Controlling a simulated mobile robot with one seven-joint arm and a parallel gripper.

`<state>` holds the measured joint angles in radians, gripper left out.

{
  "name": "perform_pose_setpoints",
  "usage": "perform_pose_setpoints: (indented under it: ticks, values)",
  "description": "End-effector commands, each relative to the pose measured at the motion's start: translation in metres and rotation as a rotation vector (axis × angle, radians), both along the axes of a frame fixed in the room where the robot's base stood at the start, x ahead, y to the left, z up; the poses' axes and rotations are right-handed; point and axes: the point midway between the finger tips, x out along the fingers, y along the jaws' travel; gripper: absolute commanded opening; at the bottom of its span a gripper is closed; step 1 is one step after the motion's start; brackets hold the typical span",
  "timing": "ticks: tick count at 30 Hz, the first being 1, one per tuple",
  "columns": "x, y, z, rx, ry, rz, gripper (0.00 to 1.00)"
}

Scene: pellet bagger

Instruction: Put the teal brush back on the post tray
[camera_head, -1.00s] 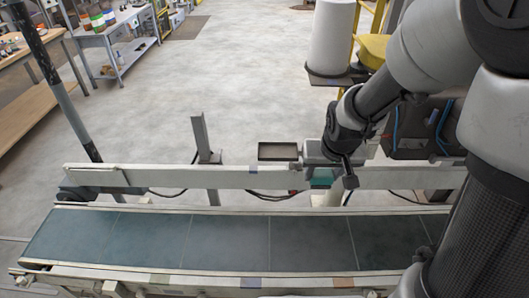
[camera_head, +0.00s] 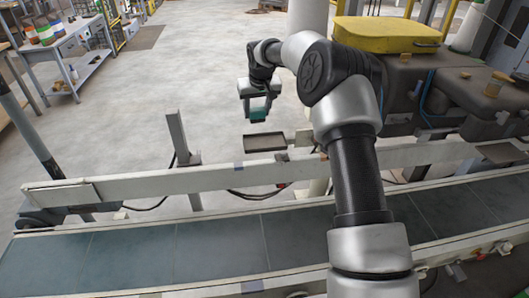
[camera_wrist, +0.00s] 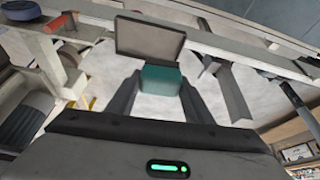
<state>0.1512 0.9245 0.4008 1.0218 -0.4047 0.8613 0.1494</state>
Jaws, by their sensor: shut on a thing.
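The teal brush (camera_head: 258,114) hangs below my gripper (camera_head: 258,103) in the head view. In the wrist view the teal brush (camera_wrist: 160,79) shows as a block between the two dark fingers of my gripper (camera_wrist: 160,93), which is shut on it. The dark, shallow, rimmed tray (camera_head: 264,142) is behind the conveyor rail and appears empty. My gripper and the brush appear above and beyond it in the head view. The same tray shows in the wrist view (camera_wrist: 150,40), just past the brush; I cannot tell the exact gap between them.
The conveyor's pale rail (camera_head: 215,178) and dark belt (camera_head: 215,250) run across the front. A grey upright post (camera_head: 178,137) stands left of the tray. A dark machine with a yellow lid (camera_head: 388,34) stands to the right. The floor behind the tray is clear.

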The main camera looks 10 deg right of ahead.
Motion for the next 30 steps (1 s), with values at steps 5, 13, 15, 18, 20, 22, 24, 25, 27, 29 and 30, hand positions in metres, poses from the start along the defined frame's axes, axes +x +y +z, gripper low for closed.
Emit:
perform_pose_setpoints:
  ticks: [5,13,15,18,20,22,24,25,27,29,30]
  values:
    - [0.031,-0.022,-0.03,0.009,0.002,-0.062,0.26]
    - [0.04,-0.033,-0.035,0.01,0.004,-0.092,0.26]
    - [0.04,-0.033,-0.035,0.01,0.004,-0.092,0.26]
    - [0.04,-0.033,-0.035,0.01,0.004,-0.091,0.26]
    - [0.04,-0.033,-0.036,0.01,0.004,-0.091,0.26]
    - [0.039,-0.033,-0.041,0.009,0.005,-0.091,0.26]
    - [0.039,-0.033,-0.051,0.009,0.008,-0.09,0.26]
    - [0.039,-0.034,-0.056,0.009,0.008,-0.09,0.26]
    - [0.039,-0.034,-0.069,0.009,0.008,-0.091,0.26]
    - [0.039,-0.033,-0.078,0.009,0.006,-0.091,0.26]
    - [0.039,-0.033,-0.083,0.009,0.006,-0.091,0.26]
